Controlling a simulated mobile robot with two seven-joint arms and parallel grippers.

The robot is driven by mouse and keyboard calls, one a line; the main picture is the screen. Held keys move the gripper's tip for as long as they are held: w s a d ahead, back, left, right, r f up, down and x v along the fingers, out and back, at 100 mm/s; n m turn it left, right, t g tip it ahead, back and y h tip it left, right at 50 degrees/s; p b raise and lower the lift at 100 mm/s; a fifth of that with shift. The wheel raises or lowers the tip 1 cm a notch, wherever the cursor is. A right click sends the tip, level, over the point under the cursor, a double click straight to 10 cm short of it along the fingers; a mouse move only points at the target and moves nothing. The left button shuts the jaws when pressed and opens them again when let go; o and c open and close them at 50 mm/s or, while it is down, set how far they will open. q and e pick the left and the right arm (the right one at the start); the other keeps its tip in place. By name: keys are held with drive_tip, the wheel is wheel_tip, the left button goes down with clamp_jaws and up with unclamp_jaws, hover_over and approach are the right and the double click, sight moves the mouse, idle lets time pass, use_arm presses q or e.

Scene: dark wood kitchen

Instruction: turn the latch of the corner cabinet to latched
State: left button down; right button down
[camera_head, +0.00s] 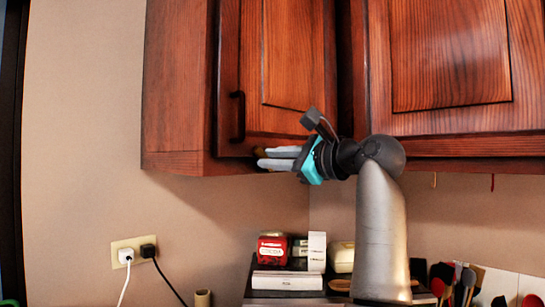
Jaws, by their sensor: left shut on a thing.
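The corner cabinet (180,80) is dark reddish wood, and its door (285,50) looks closed or nearly so. A black vertical handle (237,117) is on the door's left side. My left gripper (265,158) is at the door's bottom edge, pointing left, with its grey fingers shut on a small brassy piece (261,151), which appears to be the latch. The fingers hide most of this piece, so I cannot tell which way it is turned. My right gripper is not in view.
A neighbouring cabinet door (450,60) is at the right. Below are a red box (272,248), white boxes (287,280) and several utensils (455,285). A wall outlet (133,251) with two plugs is at lower left.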

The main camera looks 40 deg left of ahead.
use_arm(q)
drive_tip(key=shift+w+d+r+m+p, duration=0.25)
drive_tip(key=shift+m+p, duration=0.5)
drive_tip(key=shift+m, duration=0.9)
drive_tip(key=shift+w+a+m+p, duration=0.2)
drive_tip(key=shift+w+m+p, duration=0.35)
drive_tip(key=shift+m, duration=1.05)
drive_tip(key=shift+w+d+r+m+p, duration=0.15)
drive_tip(key=shift+m+p, duration=0.75)
drive_tip(key=shift+m, duration=0.75)
drive_tip(key=shift+a, duration=0.1)
drive_tip(key=c, duration=0.8)
unclamp_jaws()
drive_tip(key=d+b, duration=0.1)
drive_tip(key=d, duration=0.4)
drive_tip(key=s+d+b, duration=0.1)
drive_tip(key=d, duration=0.4)
drive_tip(key=d+b, duration=0.1)
drive_tip(key=d, duration=0.4)
drive_tip(key=shift+s+d, duration=0.1)
drive_tip(key=shift+s, duration=0.05)
